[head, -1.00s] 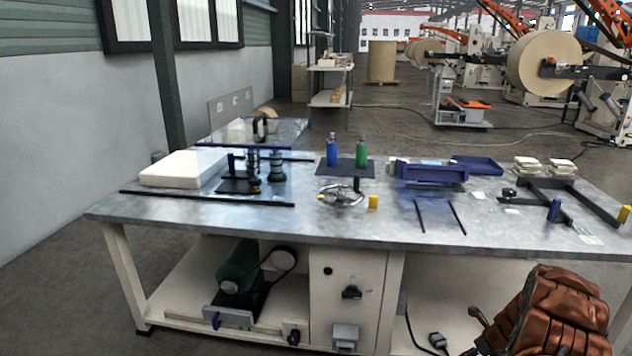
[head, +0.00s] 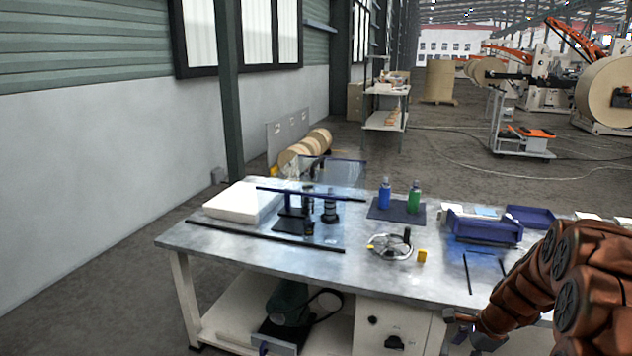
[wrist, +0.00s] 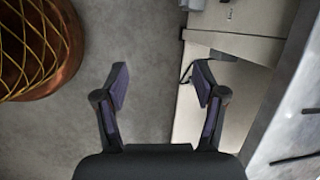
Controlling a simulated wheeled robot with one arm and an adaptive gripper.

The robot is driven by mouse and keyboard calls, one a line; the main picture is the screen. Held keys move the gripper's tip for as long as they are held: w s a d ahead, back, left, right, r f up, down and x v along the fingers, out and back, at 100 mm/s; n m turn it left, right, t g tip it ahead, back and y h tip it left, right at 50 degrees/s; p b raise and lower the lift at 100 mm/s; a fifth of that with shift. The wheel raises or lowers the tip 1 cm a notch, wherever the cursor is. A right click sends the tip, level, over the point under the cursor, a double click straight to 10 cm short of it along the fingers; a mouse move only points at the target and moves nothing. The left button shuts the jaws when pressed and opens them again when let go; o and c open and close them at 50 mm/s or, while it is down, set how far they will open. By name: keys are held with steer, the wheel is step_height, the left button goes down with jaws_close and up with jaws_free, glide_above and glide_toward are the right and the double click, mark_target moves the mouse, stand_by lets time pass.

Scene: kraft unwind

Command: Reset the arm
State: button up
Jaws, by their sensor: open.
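My arm (head: 580,280) is folded at the lower right of the head view, in front of the workbench (head: 220,247). My gripper shows in the wrist view (wrist: 160,85) with its two dark fingers spread apart and nothing between them. Grey floor lies behind the fingers, and the bench's pale lower frame (wrist: 225,60) is near the right finger. In the head view the fingertips are not clearly visible.
A copper-coloured round object (wrist: 45,50) is at the wrist view's upper left. Floor on the left is free.

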steer(key=s+a+r+n+g+p, duration=0.1)
steer(key=s+a+r+n+p, duration=0.5)
steer(key=r, duration=0.5)
steer(key=s+a+r+n+g+p, duration=0.1)
steer(key=s+a+r+n+p, duration=0.35)
steer(key=s+a+r, duration=0.5)
steer(key=s+a+r+n+g+h+p, duration=0.1)
steer(key=s+r+n+g+h+p, duration=0.1)
steer(key=s+r+n+p, duration=0.8)
steer(key=s+r+p, duration=0.1)
steer(key=s+r, duration=0.5)
steer(key=s, duration=0.2)
steer(key=shift+s+a+h, duration=0.25)
steer(key=shift+a+h, duration=0.05)
steer(key=shift+h, duration=0.1)
